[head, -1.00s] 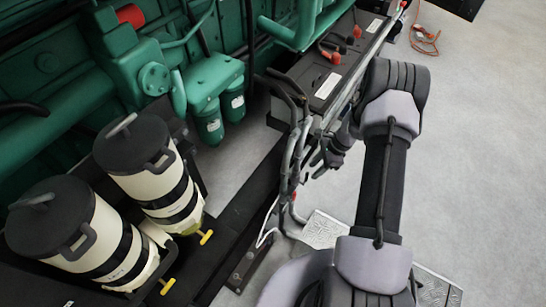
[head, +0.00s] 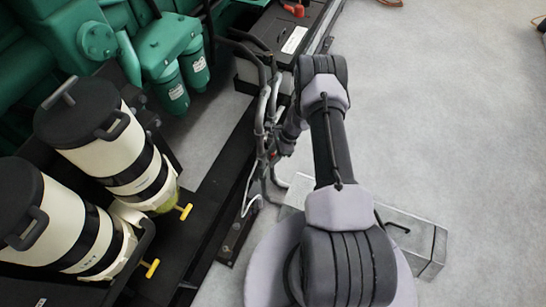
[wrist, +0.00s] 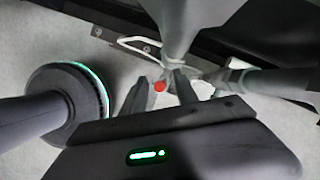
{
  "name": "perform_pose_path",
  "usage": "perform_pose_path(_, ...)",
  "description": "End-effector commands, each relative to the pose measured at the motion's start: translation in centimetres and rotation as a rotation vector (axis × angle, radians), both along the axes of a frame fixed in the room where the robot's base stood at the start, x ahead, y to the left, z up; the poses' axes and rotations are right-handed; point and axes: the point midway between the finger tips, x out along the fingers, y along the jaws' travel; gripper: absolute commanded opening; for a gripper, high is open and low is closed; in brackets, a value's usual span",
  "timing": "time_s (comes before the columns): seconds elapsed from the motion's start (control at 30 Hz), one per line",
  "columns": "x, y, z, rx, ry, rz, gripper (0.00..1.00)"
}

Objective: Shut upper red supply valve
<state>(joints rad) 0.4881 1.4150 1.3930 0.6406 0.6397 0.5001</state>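In the wrist view a small round red part (wrist: 159,86) shows beyond my fingers, in the gap between them. It looks like a valve handle, but I cannot tell whether it is the upper one or which way it is turned. My gripper (wrist: 160,79) has its two dark fingers apart, and I see no contact with the red part. In the head view my gripper (head: 271,152) is small and dark beside grey hoses (head: 262,120), with much of it hidden by my arm. The red part cannot be made out clearly there.
Two cream canisters (head: 128,155) with black lids and yellow T-handles (head: 185,211) stand at the left. The green engine (head: 165,45) and a black battery box (head: 283,38) are behind. A thick grey pipe (wrist: 180,25) passes close above my fingers. Open grey floor lies at the right.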

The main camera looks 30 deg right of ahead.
Motion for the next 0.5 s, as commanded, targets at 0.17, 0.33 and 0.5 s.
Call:
perform_pose_path(0.17,0.03,0.01,0.0,0.0,0.0,0.0,0.36)
perform_pose_path(0.33,0.01,0.01,0.0,0.0,0.0,0.0,0.14)
perform_pose_path(0.5,0.01,0.0,0.01,0.0,0.0,0.001,0.0)
